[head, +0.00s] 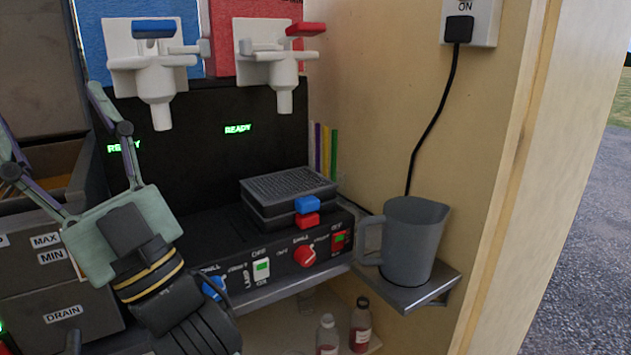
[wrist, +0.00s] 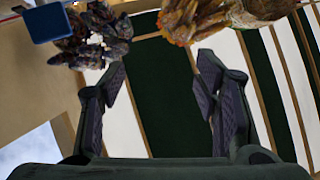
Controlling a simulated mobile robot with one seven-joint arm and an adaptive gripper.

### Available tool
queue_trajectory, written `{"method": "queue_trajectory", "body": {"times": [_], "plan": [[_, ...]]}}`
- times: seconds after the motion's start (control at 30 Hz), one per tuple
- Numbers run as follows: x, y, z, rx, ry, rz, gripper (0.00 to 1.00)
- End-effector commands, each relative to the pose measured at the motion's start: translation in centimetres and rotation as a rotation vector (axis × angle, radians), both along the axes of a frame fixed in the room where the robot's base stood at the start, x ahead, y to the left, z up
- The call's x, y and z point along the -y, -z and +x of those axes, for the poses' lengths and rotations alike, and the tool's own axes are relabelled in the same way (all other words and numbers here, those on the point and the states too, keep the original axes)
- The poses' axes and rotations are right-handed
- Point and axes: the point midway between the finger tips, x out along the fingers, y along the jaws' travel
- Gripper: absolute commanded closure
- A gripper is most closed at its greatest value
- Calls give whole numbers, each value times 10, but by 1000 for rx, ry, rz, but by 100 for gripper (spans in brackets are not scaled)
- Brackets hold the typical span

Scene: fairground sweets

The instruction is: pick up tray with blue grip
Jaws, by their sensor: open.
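The tray with the blue grip (head: 282,184) is flat and dark grey with a ribbed top. It lies on top of a similar tray with a red grip (head: 307,220), on the black machine at centre. Its blue grip (head: 307,204) faces the front right. My gripper (head: 48,108) is at the left of the head view, fingers pointing up, open and well apart from the trays. In the wrist view my gripper (wrist: 157,68) shows two spread fingers with nothing between them. The trays are not in the wrist view.
Two white taps (head: 160,70) (head: 278,60) hang above the machine. A grey jug (head: 410,240) stands on a small shelf at right. Small bottles (head: 361,325) stand below. The wrist view faces a striped canopy (wrist: 165,95) with hanging bunches (wrist: 92,38).

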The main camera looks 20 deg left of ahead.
Motion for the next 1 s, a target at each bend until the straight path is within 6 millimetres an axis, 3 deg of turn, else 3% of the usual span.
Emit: {"method": "queue_trajectory", "body": {"times": [0.03,0.13,0.23,0.33,0.43,0.5,0.6,0.73,0.87,1.0], "plan": [[-3,-1,24,-32,23,-66,43],[-8,7,70,-115,56,-217,43],[-2,22,122,-222,100,-390,43],[22,46,175,-359,159,-590,43],[64,79,215,-514,222,-794,43],[99,101,232,-617,265,-920,43],[146,127,242,-739,316,-1061,43],[187,148,243,-838,358,-1175,43],[197,158,245,-874,369,-1216,43],[181,168,257,-877,366,-1220,43]]}}
